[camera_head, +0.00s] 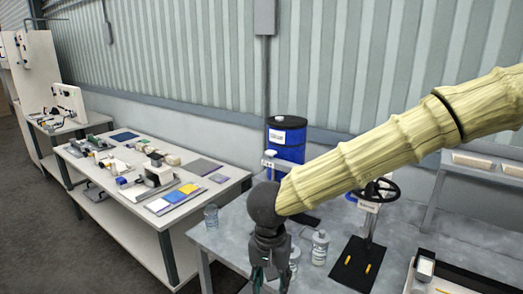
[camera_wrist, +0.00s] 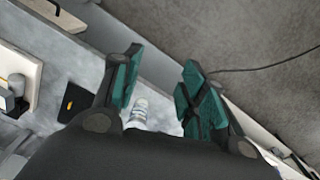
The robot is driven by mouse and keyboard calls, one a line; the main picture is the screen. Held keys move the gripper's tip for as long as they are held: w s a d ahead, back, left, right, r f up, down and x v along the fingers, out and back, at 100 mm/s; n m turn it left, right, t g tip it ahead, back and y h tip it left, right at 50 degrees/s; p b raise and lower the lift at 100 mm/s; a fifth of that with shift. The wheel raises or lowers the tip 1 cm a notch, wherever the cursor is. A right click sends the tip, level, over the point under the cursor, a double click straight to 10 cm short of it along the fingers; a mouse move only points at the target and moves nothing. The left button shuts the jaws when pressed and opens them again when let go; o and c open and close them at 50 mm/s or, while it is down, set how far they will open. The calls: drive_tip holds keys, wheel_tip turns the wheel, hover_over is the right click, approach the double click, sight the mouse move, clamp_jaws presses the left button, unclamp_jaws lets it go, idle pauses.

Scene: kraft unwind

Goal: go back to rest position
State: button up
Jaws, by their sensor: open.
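My gripper (camera_head: 270,270) hangs at the end of my cream-sleeved arm, pointing down over the front part of the grey table (camera_head: 232,238). In the wrist view its two green-padded fingers (camera_wrist: 156,92) stand apart with nothing held between them. A clear bottle with a pale cap (camera_wrist: 140,108) shows beyond the gap between the fingers, apart from them. In the head view one clear bottle (camera_head: 320,247) stands just right of my gripper, and another (camera_head: 294,258) is partly hidden by it.
A clear cup (camera_head: 211,217) stands at the table's left edge. A blue drum (camera_head: 286,143) is behind. A valve handwheel on a black base (camera_head: 350,268) stands to the right, with a tray (camera_head: 440,278) at the lower right. A white workbench (camera_head: 200,195) with several items is at left.

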drive_tip(key=s+d+f+t+h+b, duration=0.1)
drive_tip(key=s+d+f+b, duration=0.3)
drive_tip(key=f, duration=0.8)
drive_tip(key=s+d+f+n+t+p, duration=0.1)
drive_tip(key=d+f, duration=0.5)
drive_tip(key=f, duration=0.6)
drive_tip(key=s+d+f+t+h+b, duration=0.1)
drive_tip(key=s+d+f+b, duration=0.3)
drive_tip(key=f, duration=0.8)
drive_tip(key=s+d+f+g, duration=0.1)
drive_tip(key=s+d+f, duration=0.1)
drive_tip(key=s+f, duration=0.2)
drive_tip(key=s+d+f+n+g+y, duration=0.1)
drive_tip(key=s+f, duration=0.3)
drive_tip(key=s, duration=0.5)
drive_tip(key=s+d+f+n+g+y+b, duration=0.1)
drive_tip(key=s+d+f, duration=0.2)
drive_tip(key=s, duration=0.4)
drive_tip(key=shift+d+f, duration=0.35)
drive_tip(key=shift+f, duration=0.05)
